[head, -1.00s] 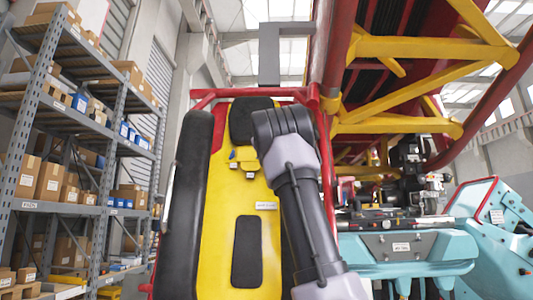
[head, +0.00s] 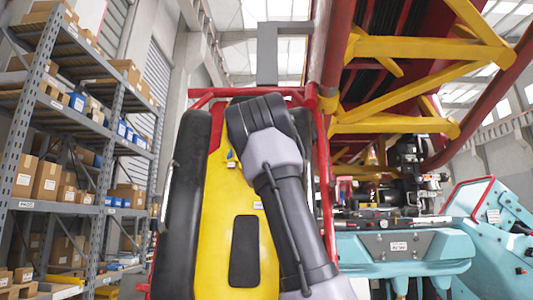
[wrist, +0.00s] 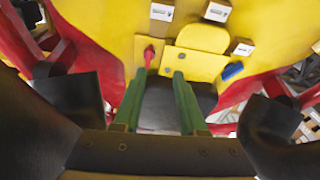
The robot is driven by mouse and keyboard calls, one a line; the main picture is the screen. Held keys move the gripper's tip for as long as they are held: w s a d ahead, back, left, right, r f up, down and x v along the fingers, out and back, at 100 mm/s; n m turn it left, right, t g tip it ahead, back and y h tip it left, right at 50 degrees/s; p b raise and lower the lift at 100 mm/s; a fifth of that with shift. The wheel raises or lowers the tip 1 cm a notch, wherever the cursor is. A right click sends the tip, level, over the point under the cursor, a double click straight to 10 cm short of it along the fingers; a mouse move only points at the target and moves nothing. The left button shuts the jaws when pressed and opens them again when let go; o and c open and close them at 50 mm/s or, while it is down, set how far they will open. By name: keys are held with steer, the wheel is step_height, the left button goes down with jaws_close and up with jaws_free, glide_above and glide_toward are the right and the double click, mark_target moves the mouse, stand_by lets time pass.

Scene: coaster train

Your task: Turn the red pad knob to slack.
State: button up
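In the wrist view a small red knob (wrist: 149,56) stands on a yellow plate (wrist: 172,60) on the yellow panel. My gripper (wrist: 159,74) is open, with its two green fingers apart and pointing at this plate. The red knob lies just beyond the fingertips, nearer the left finger. I cannot tell whether a finger touches it. A blue knob (wrist: 232,70) sits to the right of the plate. In the head view my arm covers the red knob, and only a bit of the blue knob (head: 232,160) shows beside the arm.
White label blocks (wrist: 217,11) stand above the knobs in the wrist view. Red frame bars (head: 325,190) and a black pad (head: 186,200) flank the yellow panel (head: 215,235). A shelf rack (head: 105,150) is at left, a turquoise car (head: 400,250) at right.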

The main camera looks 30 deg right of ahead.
step_height(320, 180, down, 3)
steer(key=w+d+m+t+h, duration=0.2)
steer(key=w+d+t+h, duration=0.1)
steer(key=t+h, duration=0.25)
steer(key=x, duration=0.9)
steer(key=shift+w+r, duration=0.15)
steer(key=shift+d, duration=0.1)
steer(key=shift+m, duration=0.3)
jaws_close()
